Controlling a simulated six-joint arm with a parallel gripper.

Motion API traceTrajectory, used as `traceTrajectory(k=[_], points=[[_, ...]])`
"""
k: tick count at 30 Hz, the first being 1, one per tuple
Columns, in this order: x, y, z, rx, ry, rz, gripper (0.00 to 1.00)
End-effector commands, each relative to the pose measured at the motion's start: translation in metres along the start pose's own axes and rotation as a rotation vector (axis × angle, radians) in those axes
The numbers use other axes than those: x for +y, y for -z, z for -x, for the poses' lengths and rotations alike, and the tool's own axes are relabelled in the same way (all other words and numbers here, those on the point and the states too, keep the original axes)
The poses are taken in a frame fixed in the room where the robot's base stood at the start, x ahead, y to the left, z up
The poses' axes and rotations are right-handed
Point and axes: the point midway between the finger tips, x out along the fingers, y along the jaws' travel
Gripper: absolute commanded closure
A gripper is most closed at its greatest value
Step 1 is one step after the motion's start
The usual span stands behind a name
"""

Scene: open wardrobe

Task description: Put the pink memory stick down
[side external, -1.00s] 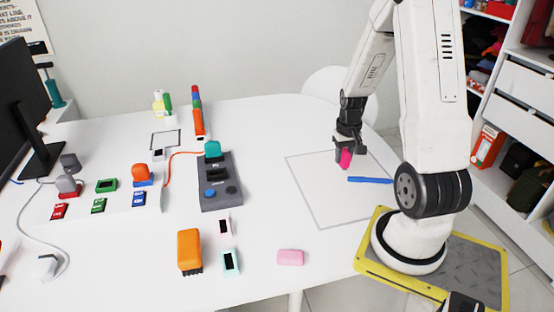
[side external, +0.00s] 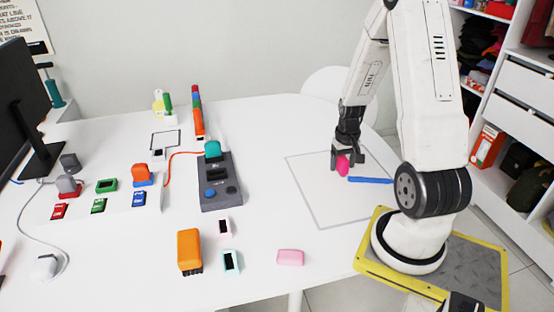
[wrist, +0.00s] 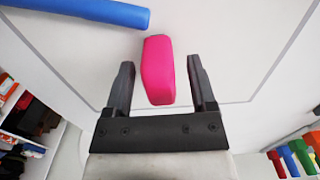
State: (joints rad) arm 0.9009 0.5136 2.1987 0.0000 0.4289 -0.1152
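The pink memory stick (side external: 342,166) is a bright magenta block inside the grey outlined square (side external: 318,224) on the white table. It also shows in the wrist view (wrist: 158,70), between my fingers with a gap on each side. My gripper (side external: 347,164) is open around it, low over the table. In the wrist view both dark fingers (wrist: 161,92) are spread and neither touches the stick. It appears to rest on the table.
A pale pink block (side external: 290,257), an orange block (side external: 190,250) and a grey panel (side external: 220,182) stand further left. The middle of the outlined square is clear.

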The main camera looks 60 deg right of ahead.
Motion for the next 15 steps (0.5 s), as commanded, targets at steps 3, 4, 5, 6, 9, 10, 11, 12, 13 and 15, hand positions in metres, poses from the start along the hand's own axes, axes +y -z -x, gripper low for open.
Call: traceTrajectory(k=[3,4,5,6,9,10,11,12,13,15], points=[[0.000,0.000,0.000,0.000,0.000,0.000,0.28],[0.000,0.000,0.000,0.000,0.000,0.000,0.28],[0.000,0.000,0.000,0.000,0.000,0.000,0.28],[0.000,0.000,0.000,0.000,0.000,0.000,0.28],[0.000,0.000,0.002,0.001,0.000,0.000,0.28],[0.000,0.000,0.003,0.001,0.000,0.000,0.28],[0.000,0.000,0.004,0.001,0.000,0.000,0.28],[0.000,0.000,0.005,0.001,0.000,0.000,0.28],[0.000,0.000,0.007,0.001,0.000,0.000,0.28],[0.000,0.001,0.012,0.002,0.000,0.000,0.28]])
